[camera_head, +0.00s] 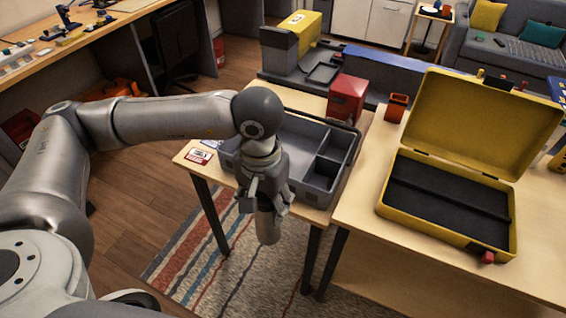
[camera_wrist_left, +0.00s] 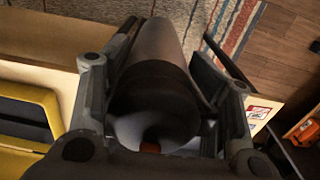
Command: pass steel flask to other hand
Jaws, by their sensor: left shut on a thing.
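The steel flask (camera_head: 268,226) hangs roughly upright from my left gripper (camera_head: 264,196), in front of the small table's front edge and above the rug. In the left wrist view the flask (camera_wrist_left: 155,50) lies between the two fingers of my left gripper (camera_wrist_left: 160,85). A dark band and the pale near end of the flask show there. The gripper is shut on the flask. The fingers hide part of its body in the head view. My right gripper is in neither view.
Behind the left gripper a grey compartment tray (camera_head: 313,193) stands on the small table. A red box (camera_head: 346,98) stands behind it. An open yellow case (camera_head: 447,232) lies on the right table (camera_head: 355,225). The striped rug (camera_head: 190,245) below is clear.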

